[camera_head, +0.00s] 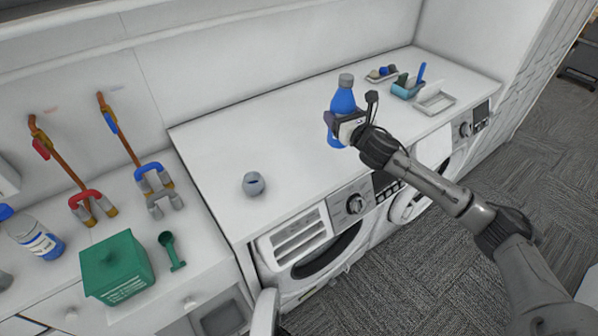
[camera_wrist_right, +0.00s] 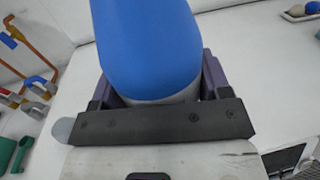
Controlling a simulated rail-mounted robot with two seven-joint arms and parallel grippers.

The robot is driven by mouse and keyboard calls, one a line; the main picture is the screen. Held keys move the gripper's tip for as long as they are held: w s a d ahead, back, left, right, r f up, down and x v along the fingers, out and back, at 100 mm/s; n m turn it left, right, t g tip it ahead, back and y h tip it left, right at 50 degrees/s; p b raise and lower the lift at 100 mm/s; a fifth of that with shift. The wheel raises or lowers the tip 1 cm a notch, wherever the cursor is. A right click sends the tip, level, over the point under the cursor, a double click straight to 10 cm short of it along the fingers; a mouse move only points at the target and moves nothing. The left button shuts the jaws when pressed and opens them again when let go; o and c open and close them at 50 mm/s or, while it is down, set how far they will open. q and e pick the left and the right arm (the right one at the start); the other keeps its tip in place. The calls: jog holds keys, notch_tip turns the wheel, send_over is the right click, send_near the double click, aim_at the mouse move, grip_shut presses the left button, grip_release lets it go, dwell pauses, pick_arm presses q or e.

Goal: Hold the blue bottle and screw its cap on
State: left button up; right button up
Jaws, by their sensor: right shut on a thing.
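The blue bottle (camera_head: 343,101) is upright above the white top of the washing machines, toward the right. It has a grey piece at its top (camera_head: 346,80); I cannot tell whether this is a bare neck or a cap. My right gripper (camera_head: 340,120) is shut around the bottle's body. In the right wrist view the blue bottle (camera_wrist_right: 150,45) fills the space between the dark fingers (camera_wrist_right: 155,95). A small round grey piece with a dark opening (camera_head: 254,184), possibly the cap, lies on the white top left of the bottle. My left gripper is not in view.
The white top (camera_head: 220,140) is clear around the grey piece. Right of the bottle are a small tray (camera_head: 381,75), a teal holder (camera_head: 406,87) and a white dish (camera_head: 435,101).

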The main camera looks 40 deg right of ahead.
dwell(0.3)
jog(key=w+a+f, duration=0.6)
jog(key=w+a, duration=0.1)
jog(key=a, duration=0.1)
jog(key=shift+w+a+f, duration=0.4)
jog(key=shift+f, duration=0.15)
notch_tip(320, 180, down, 4)
jog(key=shift+r, duration=0.1)
jog(key=shift+f, duration=0.2)
jog(key=o, duration=1.7)
